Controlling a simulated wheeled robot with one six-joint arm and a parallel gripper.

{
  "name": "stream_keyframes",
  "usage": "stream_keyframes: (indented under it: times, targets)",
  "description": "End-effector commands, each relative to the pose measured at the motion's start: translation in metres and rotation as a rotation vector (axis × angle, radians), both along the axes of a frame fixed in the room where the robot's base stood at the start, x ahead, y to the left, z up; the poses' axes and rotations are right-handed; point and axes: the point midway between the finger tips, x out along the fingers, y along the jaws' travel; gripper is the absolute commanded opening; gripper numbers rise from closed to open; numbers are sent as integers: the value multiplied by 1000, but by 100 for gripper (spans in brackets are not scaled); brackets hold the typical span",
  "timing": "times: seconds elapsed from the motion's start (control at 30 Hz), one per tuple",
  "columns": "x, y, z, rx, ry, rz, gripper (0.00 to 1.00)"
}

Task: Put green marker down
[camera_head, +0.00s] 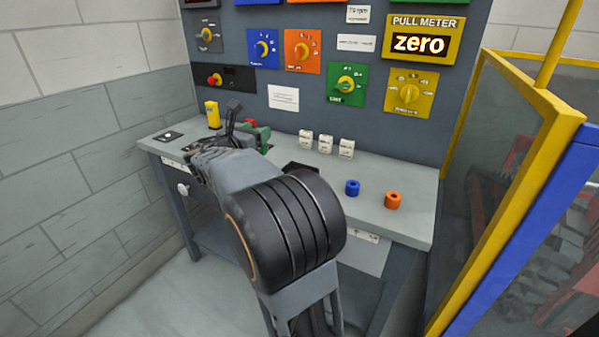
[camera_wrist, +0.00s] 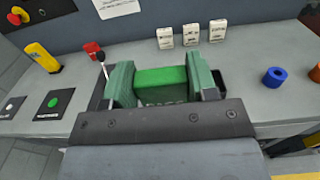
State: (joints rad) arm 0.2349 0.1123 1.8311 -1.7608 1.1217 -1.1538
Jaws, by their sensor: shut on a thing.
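The green marker (camera_wrist: 161,77) is a bright green block in the wrist view. It sits between the two dark green fingers of my gripper (camera_wrist: 163,85), which are shut on it. The marker's lower part is hidden by the gripper body, so I cannot tell whether it touches the bench. In the head view my gripper (camera_head: 254,136) is over the back of the grey bench (camera_head: 410,192), and my arm hides most of the marker there.
A blue ring (camera_head: 352,187) and an orange ring (camera_head: 392,200) stand on the bench to the right. Several white labelled blocks (camera_head: 325,143) stand behind. A yellow handle (camera_head: 213,115) and a red-topped lever (camera_wrist: 92,48) are left. A yellow-framed guard (camera_head: 500,180) bounds the right.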

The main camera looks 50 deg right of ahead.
Motion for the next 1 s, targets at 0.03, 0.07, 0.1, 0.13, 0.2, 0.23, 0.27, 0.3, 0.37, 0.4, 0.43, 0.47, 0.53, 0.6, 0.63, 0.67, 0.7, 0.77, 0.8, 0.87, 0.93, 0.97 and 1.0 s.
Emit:
stream_keyframes:
  times: [0.03,0.07,0.1,0.13,0.2,0.23,0.27,0.3,0.37,0.4,0.43,0.47,0.53,0.6,0.63,0.67,0.7,0.77,0.8,0.87,0.93,0.97,1.0]
  targets:
    - [-3,-7,1,-1,-1,-8,29]
    - [-5,-11,0,0,0,-11,29]
    - [-7,-18,-2,1,1,-12,29]
    - [-9,-24,-5,0,2,-14,29]
    - [-14,-41,-13,0,3,-16,29]
    - [-15,-48,-17,1,4,-16,29]
    - [-17,-56,-21,0,5,-16,29]
    - [-20,-66,-26,1,4,-15,29]
    - [-23,-80,-32,0,4,-15,29]
    - [-25,-90,-36,0,4,-15,29]
    - [-26,-95,-41,1,5,-13,29]
    - [-27,-99,-48,1,5,-12,29]
    - [-29,-107,-59,1,5,-11,29]
    - [-30,-115,-68,0,4,-9,29]
    - [-31,-117,-71,0,4,-9,29]
    - [-32,-120,-74,0,3,-9,29]
    - [-32,-123,-77,0,3,-9,29]
    - [-33,-126,-81,-1,3,-9,29]
    - [-33,-127,-82,0,2,-8,29]
    - [-33,-128,-83,0,1,-8,29]
    - [-33,-129,-84,-1,2,-8,29]
    - [-34,-130,-85,-1,2,-8,29]
    - [-34,-132,-88,-2,3,-8,29]
